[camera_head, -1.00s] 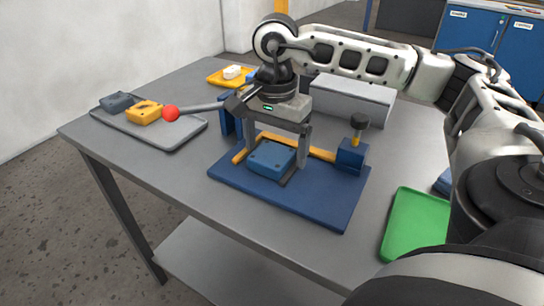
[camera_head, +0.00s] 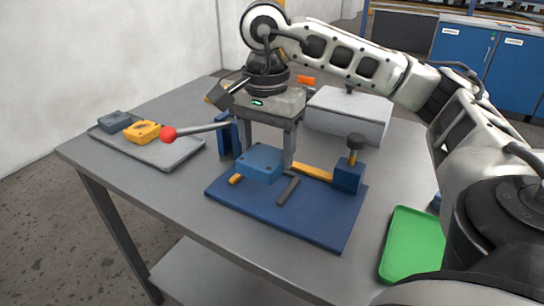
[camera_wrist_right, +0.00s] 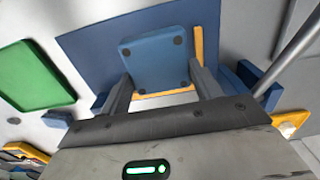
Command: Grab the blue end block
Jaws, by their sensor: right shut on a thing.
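The blue end block (camera_head: 260,164) is a squarish block with small dark holes at its corners. My right gripper (camera_head: 268,152) is shut on it and holds it above the blue base plate (camera_head: 320,222). In the right wrist view the block (camera_wrist_right: 158,60) sits between the two fingers, with the base plate behind it. A dark bar (camera_head: 288,190) and yellow strips (camera_head: 312,172) lie on the plate beneath and behind the block. My left gripper is not in view.
A lever with a red ball (camera_head: 168,134) reaches left from the fixture. A blue post with a black knob (camera_head: 355,140) stands at the plate's right. A grey tray (camera_head: 165,153) holds yellow and grey-blue blocks. A green tray (camera_head: 413,245) lies right; a grey box (camera_head: 347,115) stands behind.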

